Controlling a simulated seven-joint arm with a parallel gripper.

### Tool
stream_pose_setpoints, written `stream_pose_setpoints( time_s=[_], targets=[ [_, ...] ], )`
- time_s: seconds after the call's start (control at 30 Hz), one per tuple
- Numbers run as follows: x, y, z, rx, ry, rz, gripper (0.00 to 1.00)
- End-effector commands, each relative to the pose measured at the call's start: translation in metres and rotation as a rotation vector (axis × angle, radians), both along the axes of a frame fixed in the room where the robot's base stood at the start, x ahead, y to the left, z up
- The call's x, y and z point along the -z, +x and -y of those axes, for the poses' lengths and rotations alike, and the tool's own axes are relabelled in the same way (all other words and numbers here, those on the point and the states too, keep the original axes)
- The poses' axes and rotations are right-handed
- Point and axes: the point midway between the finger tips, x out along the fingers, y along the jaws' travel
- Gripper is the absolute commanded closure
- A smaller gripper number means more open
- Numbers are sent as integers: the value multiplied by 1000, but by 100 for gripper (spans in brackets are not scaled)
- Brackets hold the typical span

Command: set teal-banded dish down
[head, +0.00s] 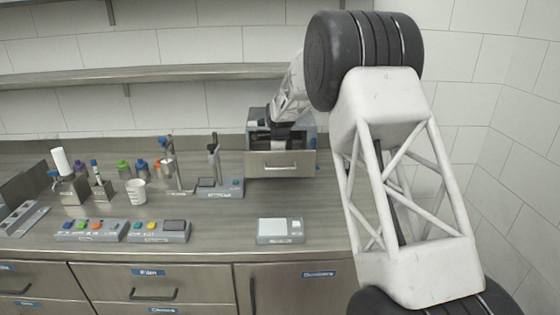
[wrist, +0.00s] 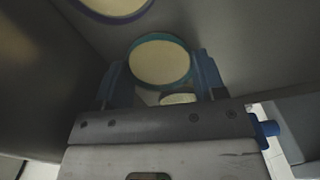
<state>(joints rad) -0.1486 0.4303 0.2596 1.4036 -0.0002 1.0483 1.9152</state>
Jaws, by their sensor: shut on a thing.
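The teal-banded dish (wrist: 160,62) is a round, cream-coloured dish with a teal rim. It sits between the two blue fingers of my gripper (wrist: 160,78) in the wrist view, and the fingers are shut on it. In the head view my gripper (head: 284,133) is at the open front of a grey box-like unit (head: 283,165), partly inside it. The dish is hidden in the head view. I cannot tell whether the dish touches the surface under it.
A second cream dish with a bluish-purple rim (wrist: 118,6) shows at the top of the wrist view. Dark walls stand close on the left. On the bench, a scale-like device (head: 280,231), button panels (head: 91,231), a white cup (head: 136,192) and a stand (head: 212,180) lie left or in front.

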Motion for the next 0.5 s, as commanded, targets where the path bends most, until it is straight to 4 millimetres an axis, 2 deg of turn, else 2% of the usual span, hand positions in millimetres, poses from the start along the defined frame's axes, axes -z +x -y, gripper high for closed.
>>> stream_pose_setpoints(
  time_s=[0.47,0.5],
  targets=[
    [4,0,0,0,0,0,59],
    [4,0,0,0,0,1,32]
  ],
)
